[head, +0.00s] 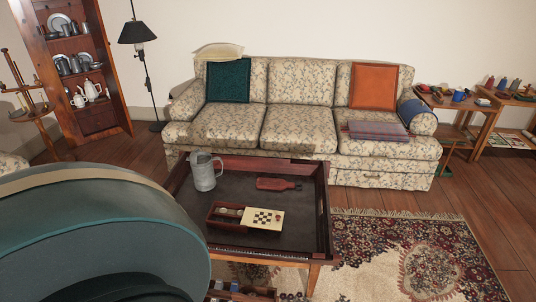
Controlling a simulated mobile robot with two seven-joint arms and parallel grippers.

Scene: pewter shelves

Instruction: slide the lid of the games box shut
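The games box (224,224) is a small reddish-brown wooden box on the dark tray-topped coffee table (284,223), near its front edge. Its lid (264,218) is pale with a small checkered board on it and sits toward the right. The left part of the box is uncovered, and small round pale and brown pieces (229,211) show inside. I cannot tell how far the lid overlaps the box. Neither of my grippers is in view.
A grey metal tankard (205,171) stands behind the box, and a red-brown bottle-shaped object (279,184) lies behind the lid. The table has a raised wooden rim. A large teal rounded form (100,235) fills the lower left. A floral sofa (300,125) stands behind; patterned rug (400,255) lies right.

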